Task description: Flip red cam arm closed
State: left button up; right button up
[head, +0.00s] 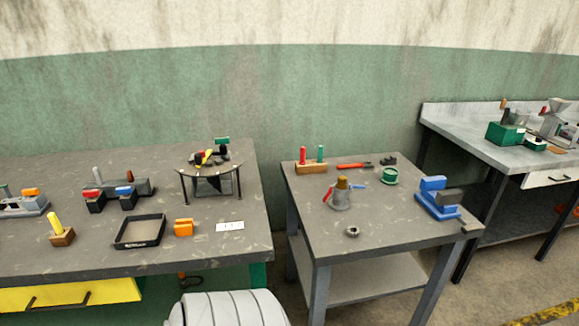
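A small grey fitting with a brown top (341,195) stands upright on the middle table (290,205). A red arm (327,194) sticks up and outward on its left side. Another thin arm (360,185) sticks outward on its right side; its colour is hard to make out at this size. Both arms look swung away from the body. Neither of my grippers is in view.
Near the fitting are a green round part (390,177), a blue clamp-like block (437,199), a small metal ring (352,231), red-handled pliers (354,166) and a wooden peg block (311,167). The table's front is mostly clear. A cluttered left bench (100,262) stands beside it.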

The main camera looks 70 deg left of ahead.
aim_at(329, 192)
jog(key=k, duration=0.2)
jog(key=u, duration=1.2)
